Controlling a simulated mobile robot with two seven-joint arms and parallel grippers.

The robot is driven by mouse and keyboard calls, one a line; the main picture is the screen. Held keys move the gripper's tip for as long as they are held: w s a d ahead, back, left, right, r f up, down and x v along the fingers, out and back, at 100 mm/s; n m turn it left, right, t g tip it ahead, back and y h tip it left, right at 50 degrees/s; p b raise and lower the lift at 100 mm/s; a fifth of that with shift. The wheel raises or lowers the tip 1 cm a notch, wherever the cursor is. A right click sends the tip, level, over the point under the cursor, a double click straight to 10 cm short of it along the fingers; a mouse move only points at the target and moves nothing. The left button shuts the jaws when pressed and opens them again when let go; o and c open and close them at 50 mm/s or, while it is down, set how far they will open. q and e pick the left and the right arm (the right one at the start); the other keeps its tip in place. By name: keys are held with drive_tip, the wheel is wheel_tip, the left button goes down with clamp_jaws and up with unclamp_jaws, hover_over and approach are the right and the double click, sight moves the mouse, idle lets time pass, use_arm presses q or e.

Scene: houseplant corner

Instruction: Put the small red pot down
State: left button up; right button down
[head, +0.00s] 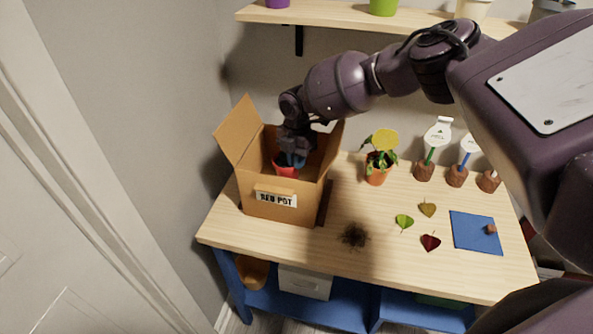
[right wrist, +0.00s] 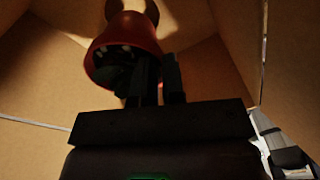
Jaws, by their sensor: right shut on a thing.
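The small red pot (head: 286,169) is inside the open cardboard box (head: 270,209) labelled "RED POT". My right gripper (head: 292,157) reaches down into the box from above and is shut on the pot. In the right wrist view the red pot (right wrist: 128,42) shows at the fingertips (right wrist: 158,82), with the box's cardboard walls (right wrist: 215,62) around it. I cannot tell whether the pot's base touches the box floor. My left gripper is not in view.
The box stands at the left end of the wooden table (head: 330,250). To its right are an orange potted plant (head: 377,174), several loose leaves (head: 404,221), a dark soil patch (head: 354,236) and a blue mat (head: 476,232). A shelf (head: 350,17) runs above.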

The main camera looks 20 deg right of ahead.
sight(297, 176)
wheel_tip(297, 176, down, 4)
drive_tip(key=shift+f, duration=0.1)
idle(0.4)
drive_tip(key=shift+f+b, duration=0.6)
drive_tip(key=c, duration=1.2)
unclamp_jaws()
